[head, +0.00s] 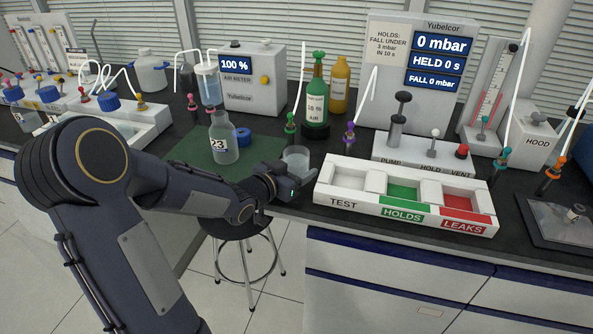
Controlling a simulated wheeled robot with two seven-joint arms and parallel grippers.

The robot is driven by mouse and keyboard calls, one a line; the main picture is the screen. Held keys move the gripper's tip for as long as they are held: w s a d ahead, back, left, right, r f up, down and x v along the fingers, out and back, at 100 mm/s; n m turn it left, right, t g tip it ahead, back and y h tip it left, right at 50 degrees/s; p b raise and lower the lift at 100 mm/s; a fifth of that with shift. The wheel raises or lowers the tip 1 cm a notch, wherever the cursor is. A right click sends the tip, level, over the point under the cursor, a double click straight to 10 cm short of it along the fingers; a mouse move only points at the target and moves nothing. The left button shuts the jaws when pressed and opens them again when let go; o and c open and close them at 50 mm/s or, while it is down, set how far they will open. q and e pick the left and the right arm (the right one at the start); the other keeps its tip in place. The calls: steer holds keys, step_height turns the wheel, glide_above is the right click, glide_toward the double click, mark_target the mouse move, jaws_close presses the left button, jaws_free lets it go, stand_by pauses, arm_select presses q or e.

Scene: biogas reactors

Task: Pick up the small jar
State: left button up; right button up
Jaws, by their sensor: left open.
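The small jar (297,158) is a clear, short glass vessel standing on the dark bench, left of the white sorting tray. My left gripper (291,185) is at the bench's front edge, just in front of the jar and overlapping its lower part in the picture. It is open. The fingers are small and dark here, and I cannot tell whether they touch the jar. My right gripper is not in view.
A bottle marked 23 (223,140) and a blue cap (243,137) are on a green mat (190,148) to the left. A purple-topped connector (349,138) stands behind right. The tray (335,192) with TEST, HOLDS and LEAKS sections is close on the right.

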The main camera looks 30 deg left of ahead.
arm_select(q)
steer(key=shift+x, duration=0.8)
steer(key=c, duration=0.8)
steer(key=shift+s+r, duration=0.1)
steer(key=shift+r, duration=0.05)
